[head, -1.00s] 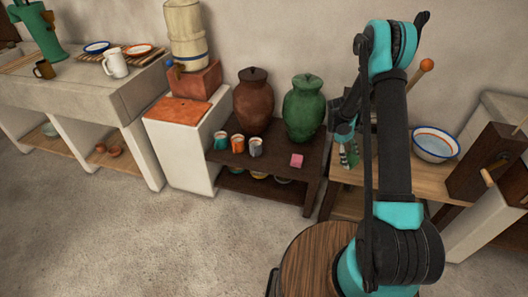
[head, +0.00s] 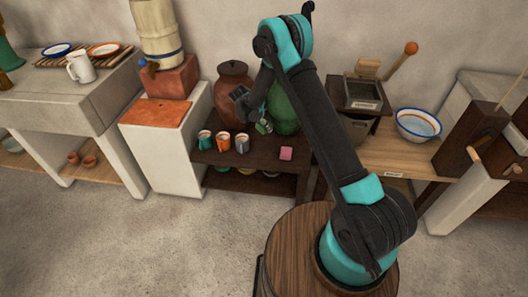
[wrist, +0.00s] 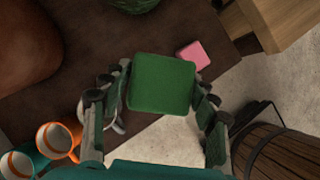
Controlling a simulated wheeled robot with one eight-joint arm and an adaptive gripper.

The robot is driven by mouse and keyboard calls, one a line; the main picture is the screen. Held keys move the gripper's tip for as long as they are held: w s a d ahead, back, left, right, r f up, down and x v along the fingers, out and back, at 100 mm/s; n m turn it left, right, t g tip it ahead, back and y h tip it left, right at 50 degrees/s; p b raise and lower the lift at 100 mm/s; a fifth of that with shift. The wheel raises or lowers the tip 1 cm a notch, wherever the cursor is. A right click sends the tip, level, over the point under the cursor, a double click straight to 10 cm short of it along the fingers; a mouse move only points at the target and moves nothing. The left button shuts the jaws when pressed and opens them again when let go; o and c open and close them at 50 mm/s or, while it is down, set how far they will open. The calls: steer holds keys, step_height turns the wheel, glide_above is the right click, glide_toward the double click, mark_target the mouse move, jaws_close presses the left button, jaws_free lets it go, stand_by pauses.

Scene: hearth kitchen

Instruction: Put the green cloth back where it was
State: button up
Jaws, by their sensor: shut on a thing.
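The green cloth (wrist: 161,82) is a small, folded, square pad held between the fingers of my gripper (wrist: 163,88). In the head view my gripper (head: 262,124) hangs over the dark wooden shelf table (head: 255,165), in front of the jars. It hides part of the green jar, and the cloth is hard to make out there. In the wrist view the cloth appears above the table's front part, with a pink block (wrist: 194,54) just beyond its upper right corner. The pink block also shows in the head view (head: 286,153), lying on the table's right side.
Orange, teal and grey cups (head: 222,141) stand on the table's left front. A brown jar (head: 232,80) and a green jar (head: 282,112) stand behind. To the right are a box grinder (head: 362,93) and a bowl (head: 418,124). Bare tabletop shows between cups and pink block.

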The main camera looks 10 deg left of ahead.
mark_target(267, 152)
step_height(267, 152, down, 17)
steer(key=shift+f, duration=0.15)
stand_by(0.4)
steer(key=shift+f, duration=0.1)
steer(key=o, duration=1.2)
